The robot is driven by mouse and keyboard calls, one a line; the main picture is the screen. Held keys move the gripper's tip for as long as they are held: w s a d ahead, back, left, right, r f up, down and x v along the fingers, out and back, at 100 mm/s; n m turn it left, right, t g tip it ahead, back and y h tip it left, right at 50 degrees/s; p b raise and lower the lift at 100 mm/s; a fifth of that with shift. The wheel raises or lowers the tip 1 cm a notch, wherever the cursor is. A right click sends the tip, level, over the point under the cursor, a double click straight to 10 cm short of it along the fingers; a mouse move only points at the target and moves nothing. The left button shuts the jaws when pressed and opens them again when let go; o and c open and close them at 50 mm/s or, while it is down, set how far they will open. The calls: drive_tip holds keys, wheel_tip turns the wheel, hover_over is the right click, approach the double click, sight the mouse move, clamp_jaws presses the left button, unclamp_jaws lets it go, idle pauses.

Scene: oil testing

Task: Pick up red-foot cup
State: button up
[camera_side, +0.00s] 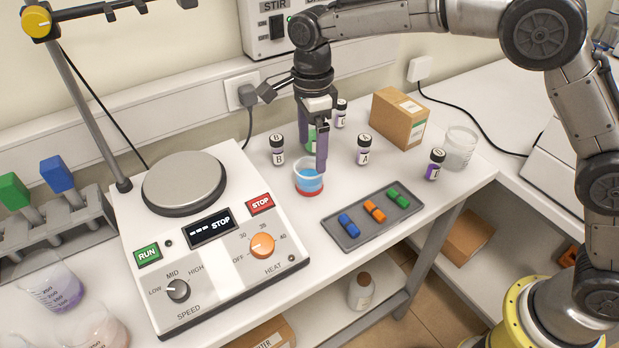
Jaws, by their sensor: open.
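The red-foot cup (308,179) stands upright on the white bench, right of the hotplate stirrer. It is clear, holds blue liquid and has a red base. My gripper (318,150) points down directly at the cup. Its fingers are open, and the near finger overlaps the cup's rim in the picture. I cannot tell whether a finger is inside the cup or touching it. The far finger is partly hidden. A green-labelled item (311,139) shows behind the fingers.
Small vials B (277,150), A (363,150) and D (435,164) stand nearby, with another vial behind. A grey tray (343,241) with coloured pieces lies at front right. The stirrer (210,255) is close on the left. A cardboard box (399,118) and clear beaker (459,148) stand right.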

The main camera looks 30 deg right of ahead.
sight(310, 175)
drive_tip(key=f, duration=0.8)
drive_tip(key=shift+a, duration=0.3)
drive_tip(key=shift+r, duration=0.1)
drive_tip(key=c, duration=1.4)
